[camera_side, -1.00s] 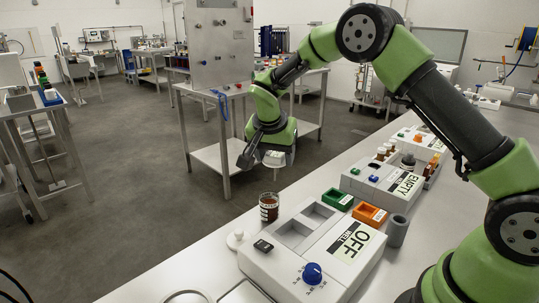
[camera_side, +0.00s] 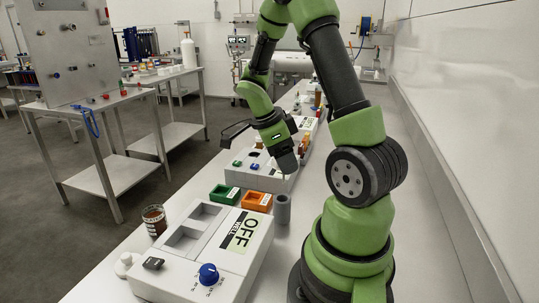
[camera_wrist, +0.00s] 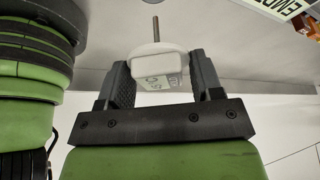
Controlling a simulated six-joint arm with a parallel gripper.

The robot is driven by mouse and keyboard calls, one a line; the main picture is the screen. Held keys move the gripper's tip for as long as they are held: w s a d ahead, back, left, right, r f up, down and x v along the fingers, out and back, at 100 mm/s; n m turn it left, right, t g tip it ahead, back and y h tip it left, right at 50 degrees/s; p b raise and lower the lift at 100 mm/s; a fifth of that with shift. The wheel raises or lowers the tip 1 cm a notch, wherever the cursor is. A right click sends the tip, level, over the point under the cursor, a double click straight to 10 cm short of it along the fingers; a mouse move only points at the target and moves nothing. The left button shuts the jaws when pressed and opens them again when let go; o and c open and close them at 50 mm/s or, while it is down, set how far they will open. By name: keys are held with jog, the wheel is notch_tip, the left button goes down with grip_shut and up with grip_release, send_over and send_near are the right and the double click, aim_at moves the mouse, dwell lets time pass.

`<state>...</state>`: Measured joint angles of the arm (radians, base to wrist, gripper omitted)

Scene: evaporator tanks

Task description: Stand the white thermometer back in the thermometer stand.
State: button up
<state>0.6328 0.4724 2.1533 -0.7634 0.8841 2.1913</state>
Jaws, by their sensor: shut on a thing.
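The white thermometer (camera_wrist: 160,64) is between my gripper's black fingers in the wrist view. Its white head, with a small display, is gripped, and its thin metal probe (camera_wrist: 155,28) points away from the gripper. My gripper (camera_wrist: 162,80) is shut on it. In the side view my gripper (camera_side: 287,165) points down above the bench, and the thermometer is hardly visible there. A grey open-topped cylinder (camera_side: 282,210), which looks like the thermometer stand, stands upright on the bench below my gripper. I cannot tell whether the probe lines up with its opening.
An orange block (camera_side: 258,201) and a green block (camera_side: 225,194) stand left of the cylinder. In front is a white unit (camera_side: 235,262) labelled OFF with a blue knob. Another white unit (camera_side: 243,170) lies behind. A brown jar (camera_side: 154,220) stands at the left bench edge.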

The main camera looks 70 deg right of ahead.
aim_at(287, 200)
jog(key=shift+f, duration=4.45)
jog(key=o, duration=1.1)
jog(key=shift+w, duration=0.1)
jog(key=v, duration=1)
